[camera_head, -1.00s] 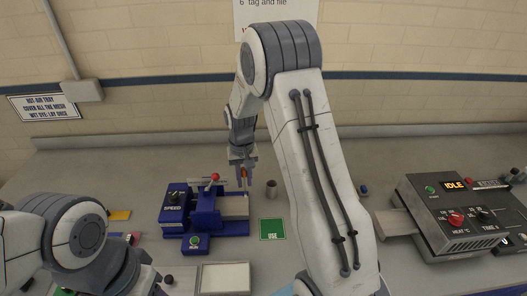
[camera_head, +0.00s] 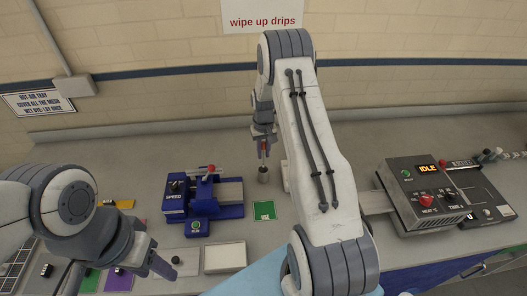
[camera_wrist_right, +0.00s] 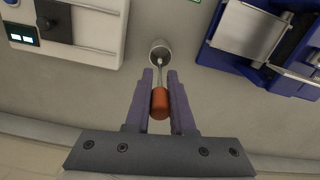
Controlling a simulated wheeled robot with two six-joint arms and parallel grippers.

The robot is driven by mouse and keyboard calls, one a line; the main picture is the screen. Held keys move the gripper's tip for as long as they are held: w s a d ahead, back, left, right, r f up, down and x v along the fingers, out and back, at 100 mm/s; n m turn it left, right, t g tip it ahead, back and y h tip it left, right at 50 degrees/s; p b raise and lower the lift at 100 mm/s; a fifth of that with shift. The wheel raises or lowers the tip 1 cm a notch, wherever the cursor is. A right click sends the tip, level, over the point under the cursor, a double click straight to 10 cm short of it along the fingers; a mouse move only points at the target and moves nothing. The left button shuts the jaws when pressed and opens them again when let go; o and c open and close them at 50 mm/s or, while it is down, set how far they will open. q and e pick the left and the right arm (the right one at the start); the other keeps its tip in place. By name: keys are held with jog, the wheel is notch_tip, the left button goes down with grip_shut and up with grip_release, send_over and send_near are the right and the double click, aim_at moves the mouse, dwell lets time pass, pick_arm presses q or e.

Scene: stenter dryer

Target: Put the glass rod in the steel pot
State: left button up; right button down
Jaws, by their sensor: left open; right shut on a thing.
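The glass rod (camera_wrist_right: 159,103) has an orange-brown handle and a thin pale shaft. My right gripper (camera_head: 264,138) is shut on the handle; its two fingers (camera_wrist_right: 160,78) stand either side of it in the right wrist view. The steel pot (camera_head: 263,178) is a small grey cup on the bench, just below the right gripper. In the right wrist view the shaft's far end overlaps the mouth of the pot (camera_wrist_right: 160,46); I cannot tell how deep it reaches. My left gripper (camera_head: 162,270) is open and empty, low at the left.
A blue padder machine (camera_head: 203,196) stands left of the pot. A green card (camera_head: 264,211) lies in front of the pot. A grey dryer with an IDLE display (camera_head: 427,195) is at the right. A white tray (camera_head: 225,257) lies nearer me. The back of the bench is clear.

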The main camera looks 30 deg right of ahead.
jog(key=shift+f, duration=0.1)
jog(key=shift+f+b, duration=2.65)
jog(key=shift+f, duration=0.65)
jog(key=c, duration=0.7)
grip_release()
jog(key=o, duration=0.4)
